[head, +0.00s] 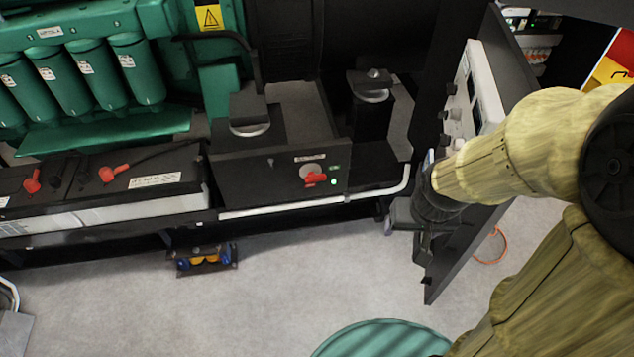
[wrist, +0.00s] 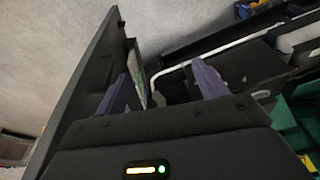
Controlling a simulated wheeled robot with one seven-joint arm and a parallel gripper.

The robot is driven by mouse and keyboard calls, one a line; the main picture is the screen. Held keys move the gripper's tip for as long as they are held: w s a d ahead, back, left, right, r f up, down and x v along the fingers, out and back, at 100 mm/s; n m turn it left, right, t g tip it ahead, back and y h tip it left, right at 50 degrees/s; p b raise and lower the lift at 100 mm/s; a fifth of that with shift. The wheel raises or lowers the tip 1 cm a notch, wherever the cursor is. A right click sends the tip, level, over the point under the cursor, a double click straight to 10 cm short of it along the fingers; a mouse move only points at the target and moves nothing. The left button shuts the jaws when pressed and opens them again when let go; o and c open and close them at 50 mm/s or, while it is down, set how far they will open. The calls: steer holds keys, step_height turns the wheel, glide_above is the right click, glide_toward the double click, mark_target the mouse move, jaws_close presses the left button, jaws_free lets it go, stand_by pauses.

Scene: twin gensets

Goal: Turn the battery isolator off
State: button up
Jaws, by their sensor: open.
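The battery isolator is a red rotary handle (head: 316,179) on a pale round plate, on the front face of a black box (head: 262,180). A green lamp glows beside it on the right, with small labels above and below that are too small to read. My gripper (head: 404,230) hangs to the right of the isolator, apart from it, close to the open cabinet door. In the wrist view its two fingers (wrist: 162,88) stand wide apart with nothing held between them. I cannot make out the isolator handle clearly in the wrist view.
An open dark door panel (head: 470,225) stands right beside my gripper. A white pipe (head: 310,205) runs below the isolator box. Batteries (head: 110,190) with red terminal caps sit left of it. Green cylinders (head: 90,75) line the engine. The grey floor (head: 300,280) in front is mostly clear.

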mark_target(316, 180)
steer(key=o, duration=0.5)
steer(key=w+a+f+t+b, duration=0.1)
steer(key=w+f+b, duration=0.1)
steer(key=w+f, duration=0.2)
steer(key=w+a+f+n+t+b, duration=0.1)
steer(key=w+f+b, duration=0.2)
steer(key=w+f, duration=0.1)
steer(key=w+a+f+n+t+y+b, duration=0.1)
steer(key=w+a+f+b, duration=0.1)
steer(key=w+f+b, duration=0.1)
steer(key=shift+w+f, duration=0.55)
steer(key=w+a+f+t+y+b, duration=0.1)
steer(key=w+a+f+t+b, duration=0.2)
steer(key=f+b, duration=0.4)
steer(key=w+a+f+t+y+b, duration=0.1)
steer(key=w+a+f+t+b, duration=0.3)
steer(key=f, duration=0.8)
steer(key=w+a+f+n+t+y+b, duration=0.1)
steer(key=w+a+f+t+y+b, duration=0.1)
steer(key=w+a+f+t+b, duration=0.2)
steer(key=shift+w+a+f+b, duration=0.6)
steer(key=shift+w+f+b, duration=0.45)
steer(key=shift+w+a+f+b, duration=0.55)
steer(key=shift+w+f+b, duration=0.45)
steer(key=shift+w, duration=0.05)
steer(key=shift+w+a+f+b, duration=0.6)
steer(key=shift+w+f+b, duration=0.45)
